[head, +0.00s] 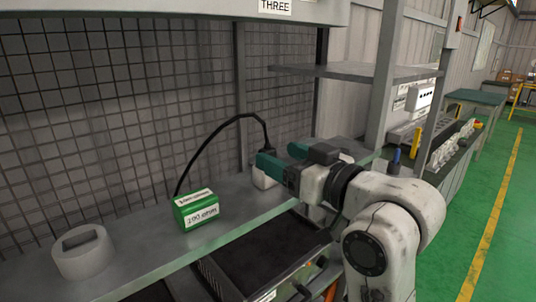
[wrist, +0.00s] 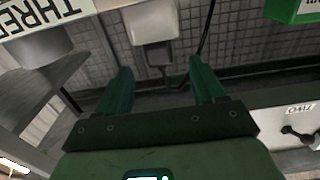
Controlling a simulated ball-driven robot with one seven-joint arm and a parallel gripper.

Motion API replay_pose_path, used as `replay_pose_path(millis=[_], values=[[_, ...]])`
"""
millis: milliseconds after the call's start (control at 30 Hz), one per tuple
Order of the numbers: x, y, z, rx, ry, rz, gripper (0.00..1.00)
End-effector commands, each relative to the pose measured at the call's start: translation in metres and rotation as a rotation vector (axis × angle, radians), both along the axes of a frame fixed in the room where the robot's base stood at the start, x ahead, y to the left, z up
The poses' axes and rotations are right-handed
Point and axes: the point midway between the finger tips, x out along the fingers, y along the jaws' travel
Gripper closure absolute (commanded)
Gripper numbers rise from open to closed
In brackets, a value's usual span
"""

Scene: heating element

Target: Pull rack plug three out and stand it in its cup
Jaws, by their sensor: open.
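A label reading THREE (wrist: 45,12) appears upside down there, beside a grey round body (wrist: 35,46) that may be a cup. In the head view my arm hides that area. Another THREE label (head: 275,6) is overhead.
A green box (head: 197,210) and a grey cup with a slot (head: 83,256) stand on the grey shelf (head: 130,236), left of my gripper. A wire mesh wall (head: 70,130) runs behind. A raised grey shelf (head: 350,71) and a post are to the right.

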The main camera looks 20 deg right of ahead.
Motion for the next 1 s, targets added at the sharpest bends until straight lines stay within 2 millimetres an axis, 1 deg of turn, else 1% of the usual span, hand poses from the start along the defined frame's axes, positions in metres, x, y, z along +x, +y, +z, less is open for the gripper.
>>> replay_pose_path(millis=[33,100,200,300,433,1000], values=[[-0.01,-0.003,-0.002,0.0,-0.001,-0.001,0.31],[-0.02,-0.006,-0.002,0.0,-0.001,0.0,0.31],[-0.031,-0.01,-0.001,0.0,0.0,-0.001,0.31],[-0.038,-0.012,-0.001,0.001,0.0,0.001,0.31],[-0.041,-0.013,0.0,0.0,0.001,0.001,0.31],[-0.041,-0.013,0.0,0.0,0.001,0.001,0.31]])
